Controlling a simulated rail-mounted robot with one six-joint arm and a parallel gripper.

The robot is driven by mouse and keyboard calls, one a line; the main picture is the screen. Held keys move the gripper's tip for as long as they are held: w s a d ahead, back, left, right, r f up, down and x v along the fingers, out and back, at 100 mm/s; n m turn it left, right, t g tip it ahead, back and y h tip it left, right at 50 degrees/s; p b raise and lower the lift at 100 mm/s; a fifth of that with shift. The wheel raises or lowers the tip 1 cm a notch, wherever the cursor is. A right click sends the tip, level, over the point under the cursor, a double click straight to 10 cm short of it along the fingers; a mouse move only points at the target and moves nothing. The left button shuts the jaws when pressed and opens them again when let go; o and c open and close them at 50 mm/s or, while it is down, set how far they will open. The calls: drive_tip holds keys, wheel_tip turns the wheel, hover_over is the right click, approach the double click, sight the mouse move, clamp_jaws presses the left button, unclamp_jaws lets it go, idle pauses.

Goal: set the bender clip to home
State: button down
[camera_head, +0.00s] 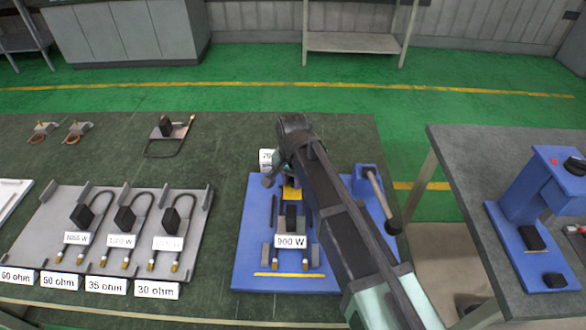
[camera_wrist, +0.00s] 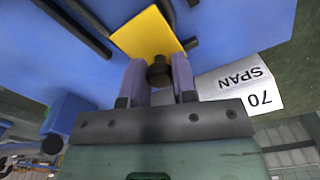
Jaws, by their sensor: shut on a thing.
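The blue bender (camera_head: 254,215) stands on the dark green table. In the wrist view, a yellow plate (camera_wrist: 148,33) lies on its blue surface, with a dark round knob (camera_wrist: 159,74) at the plate's edge. This looks like the bender clip. My gripper (camera_wrist: 158,84) has one finger on each side of the knob and is shut on it. In the head view, my arm hides most of the clip; part of the yellow plate (camera_head: 291,194) shows beside it. A heating element labelled 900 W (camera_head: 291,241) lies on the bender in front of the plate.
A lever with a black knob (camera_head: 393,227) stands at the bender's right. A "70 SPAN" label (camera_wrist: 240,88) is close beside my fingers. A grey tray (camera_head: 55,212) with several labelled elements lies left. Another blue device (camera_head: 522,240) stands on the right table.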

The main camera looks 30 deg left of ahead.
drive_tip(key=shift+s+d, duration=0.1)
drive_tip(key=shift+s, duration=0.15)
drive_tip(key=c, duration=1.2)
unclamp_jaws()
wheel_tip(320, 180, up, 11)
drive_tip(key=p, duration=1)
drive_tip(key=shift+f+p, duration=0.1)
drive_tip(key=shift+p, duration=0.3)
